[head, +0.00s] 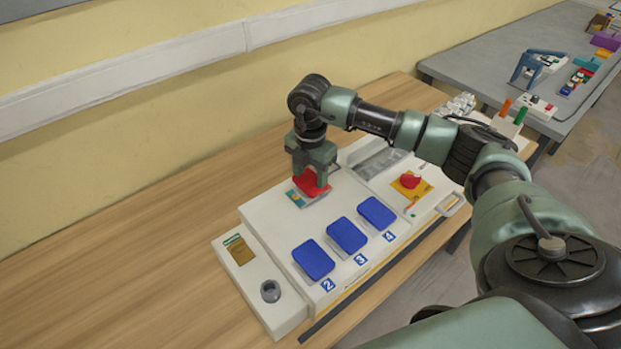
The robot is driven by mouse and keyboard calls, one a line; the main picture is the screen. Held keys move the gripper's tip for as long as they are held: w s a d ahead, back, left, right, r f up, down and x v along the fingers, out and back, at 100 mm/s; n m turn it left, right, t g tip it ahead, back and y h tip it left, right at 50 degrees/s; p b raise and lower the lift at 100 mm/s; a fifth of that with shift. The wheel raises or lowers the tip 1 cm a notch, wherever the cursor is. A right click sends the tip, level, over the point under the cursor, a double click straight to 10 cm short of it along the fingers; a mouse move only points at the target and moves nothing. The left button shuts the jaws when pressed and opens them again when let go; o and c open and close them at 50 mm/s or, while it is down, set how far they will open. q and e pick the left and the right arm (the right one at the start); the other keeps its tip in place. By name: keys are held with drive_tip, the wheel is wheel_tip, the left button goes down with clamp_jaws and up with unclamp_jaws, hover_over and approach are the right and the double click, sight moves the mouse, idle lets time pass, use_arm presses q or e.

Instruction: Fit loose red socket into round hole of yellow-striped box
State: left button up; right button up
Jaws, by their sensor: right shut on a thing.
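My right gripper (312,160) reaches in from the right and points down over the far left part of a large white box. It is shut on a red piece (309,184), which looks like the red socket; the fingers partly hide it. The red piece is at a small teal and yellow patch (296,197) on the box top; I cannot tell whether it touches. The large white box (275,215) shows a thin yellow stripe (353,289) low on its front side. Any round hole under the red piece is hidden. My left gripper is not in view.
Blue covers (347,235) marked 2, 3 and 4 line the box front. A low white box (254,270) with a grey round part (270,291) stands left. A red knob (410,180) sits on a yellow plate at right. The wooden table (130,290) is clear at left.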

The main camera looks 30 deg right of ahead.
drive_tip(key=o, duration=1.5)
drive_tip(key=shift+f, duration=0.1)
wheel_tip(320, 180, up, 7)
drive_tip(key=shift+f+b, duration=0.1)
drive_tip(key=shift+b, duration=0.95)
drive_tip(key=shift+r, duration=0.45)
wheel_tip(320, 180, up, 7)
drive_tip(key=p, duration=0.5)
